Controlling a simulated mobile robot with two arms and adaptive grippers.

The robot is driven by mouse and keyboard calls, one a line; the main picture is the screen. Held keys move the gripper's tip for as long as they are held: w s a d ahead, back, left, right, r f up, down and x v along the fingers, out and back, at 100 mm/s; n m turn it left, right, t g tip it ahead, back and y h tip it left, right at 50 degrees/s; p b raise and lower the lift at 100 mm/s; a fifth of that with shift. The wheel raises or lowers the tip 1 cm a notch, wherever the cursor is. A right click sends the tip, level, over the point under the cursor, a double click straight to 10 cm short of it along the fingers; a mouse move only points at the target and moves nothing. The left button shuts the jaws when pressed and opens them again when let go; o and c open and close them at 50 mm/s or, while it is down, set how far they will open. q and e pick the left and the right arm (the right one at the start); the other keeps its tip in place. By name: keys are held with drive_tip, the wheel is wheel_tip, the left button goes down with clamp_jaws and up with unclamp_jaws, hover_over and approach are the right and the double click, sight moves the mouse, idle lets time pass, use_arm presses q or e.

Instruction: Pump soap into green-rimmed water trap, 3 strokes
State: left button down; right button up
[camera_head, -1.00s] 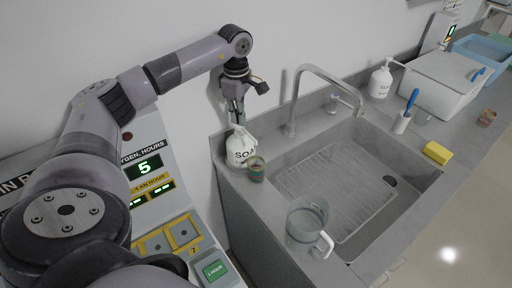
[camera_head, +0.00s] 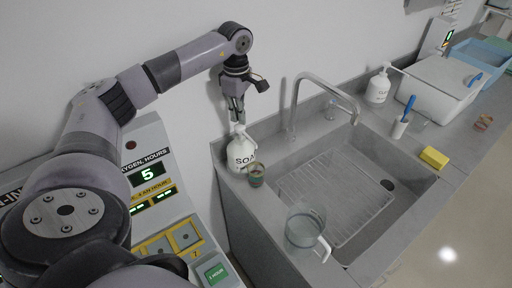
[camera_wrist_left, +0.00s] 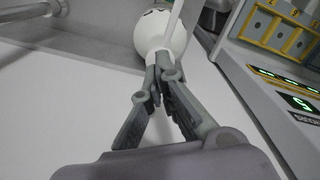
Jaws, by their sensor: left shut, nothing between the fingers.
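The white soap bottle (camera_head: 240,154) stands upright on the sink's left back corner. The green-rimmed water trap (camera_head: 256,174), a small cup, stands just in front of it. My left gripper (camera_head: 239,120) points down, shut and empty, directly above the bottle's pump head. In the left wrist view the shut fingertips (camera_wrist_left: 160,80) overlap the bottle's top (camera_wrist_left: 163,32). I cannot tell whether they touch the pump. The cup is not visible in the wrist view. My right gripper is not in view.
A clear jug (camera_head: 304,228) stands on the sink's front left edge. The faucet (camera_head: 318,80) arches over the basin. A second soap bottle (camera_head: 378,87), a white bin (camera_head: 440,88), a blue-handled brush (camera_head: 404,118) and a yellow sponge (camera_head: 434,157) are to the right. A panel reading 5 (camera_head: 148,174) is at left.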

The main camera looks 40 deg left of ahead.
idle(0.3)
use_arm(q)
wheel_tip(320, 180, up, 6)
drive_tip(key=p, duration=0.4)
drive_tip(key=shift+p, duration=0.4)
